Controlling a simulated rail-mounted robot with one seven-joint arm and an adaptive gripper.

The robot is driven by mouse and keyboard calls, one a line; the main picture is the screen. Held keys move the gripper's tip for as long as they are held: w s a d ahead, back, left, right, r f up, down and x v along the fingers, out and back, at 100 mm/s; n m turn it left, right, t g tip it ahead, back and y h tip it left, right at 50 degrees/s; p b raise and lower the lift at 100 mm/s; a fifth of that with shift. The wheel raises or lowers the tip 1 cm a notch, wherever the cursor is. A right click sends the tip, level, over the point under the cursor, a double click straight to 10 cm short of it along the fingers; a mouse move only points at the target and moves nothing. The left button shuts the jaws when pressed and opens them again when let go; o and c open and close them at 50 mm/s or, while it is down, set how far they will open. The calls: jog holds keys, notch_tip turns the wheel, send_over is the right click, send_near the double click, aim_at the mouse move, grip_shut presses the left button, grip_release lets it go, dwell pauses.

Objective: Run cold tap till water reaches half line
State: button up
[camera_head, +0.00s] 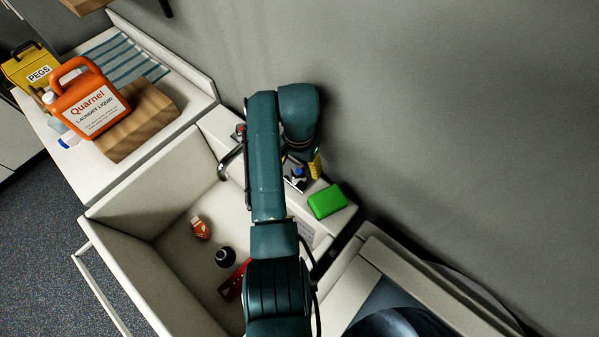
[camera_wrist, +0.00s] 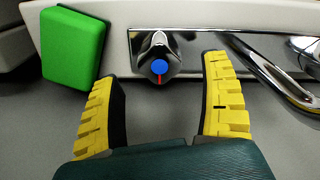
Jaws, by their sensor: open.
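The cold tap knob (camera_wrist: 158,58) is chrome with a blue cap and a short red mark, on a chrome plate in the wrist view. In the head view the blue-capped knob (camera_head: 297,174) shows beside my arm. My gripper (camera_wrist: 160,80) is open, its yellow fingers on either side of the knob with visible gaps. In the head view only one yellow finger (camera_head: 315,165) shows. The chrome spout (camera_wrist: 270,75) is right of the knob. The deep white sink (camera_head: 150,215) shows no clear water; my arm hides part of it. I cannot make out a half line.
A green sponge (camera_head: 326,201) lies on the ledge by the knob. A small orange object (camera_head: 201,228), a black round object (camera_head: 225,257) and a red object (camera_head: 234,282) are in the sink. An orange laundry jug (camera_head: 88,98) stands on the left counter. A grey wall is behind.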

aim_at(299, 171)
notch_tip(299, 171, down, 5)
jog(key=shift+r, duration=0.15)
jog(key=shift+c, duration=0.2)
jog(key=c, duration=1.2)
